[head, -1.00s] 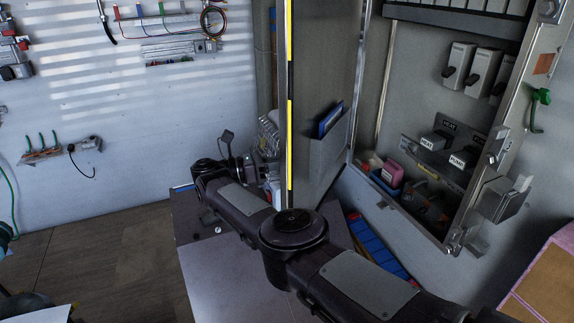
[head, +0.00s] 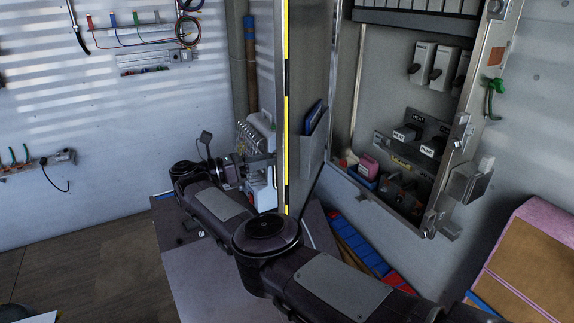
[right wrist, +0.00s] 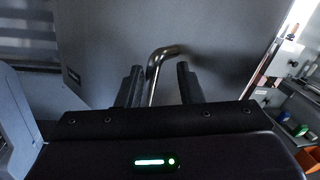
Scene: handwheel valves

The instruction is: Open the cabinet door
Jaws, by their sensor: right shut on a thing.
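The grey cabinet door (head: 344,70) stands open, seen almost edge-on in the head view, with a yellow-and-black strip along its free edge. Its inner face carries a pocket with a blue folder (head: 313,117). The open cabinet (head: 385,105) behind it shows switches and boxes. My right gripper (head: 262,162) is at the outer side of the door's edge; the door partly hides it there. In the right wrist view, a bent metal handle (right wrist: 161,58) on a grey panel stands between the fingers of the right gripper (right wrist: 159,80), which is shut on it. My left gripper is not in view.
A pink-edged brown box (head: 530,255) stands at the lower right. Blue and red items (head: 358,243) lie below the cabinet. The wall at left carries tools and cables (head: 145,40).

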